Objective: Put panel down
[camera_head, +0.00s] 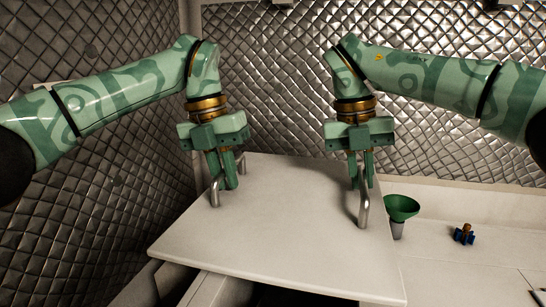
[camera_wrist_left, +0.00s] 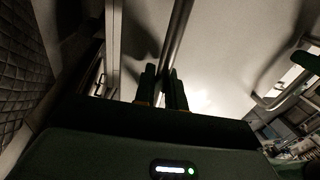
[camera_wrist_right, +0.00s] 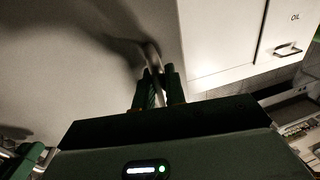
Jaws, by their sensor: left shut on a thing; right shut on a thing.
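The panel (camera_head: 280,230) is a flat off-white board with two metal bar handles. It lies roughly level, tilted slightly in the head view. My left gripper (camera_head: 228,184) is shut on the left handle (camera_head: 215,190); the bar also passes between its fingers in the left wrist view (camera_wrist_left: 178,35). My right gripper (camera_head: 361,182) is shut on the right handle (camera_head: 364,210), which also shows between the fingers in the right wrist view (camera_wrist_right: 152,55). The panel's underside is hidden, so I cannot tell whether it rests on the frame or hangs just above it.
A green funnel (camera_head: 402,208) and a small blue and brown item (camera_head: 465,234) stand on the white surface to the right. Quilted metal walls (camera_head: 270,80) close in the left and back. A dark opening shows below the panel's front edge. A cabinet marked OIL (camera_wrist_right: 285,25) is in the right wrist view.

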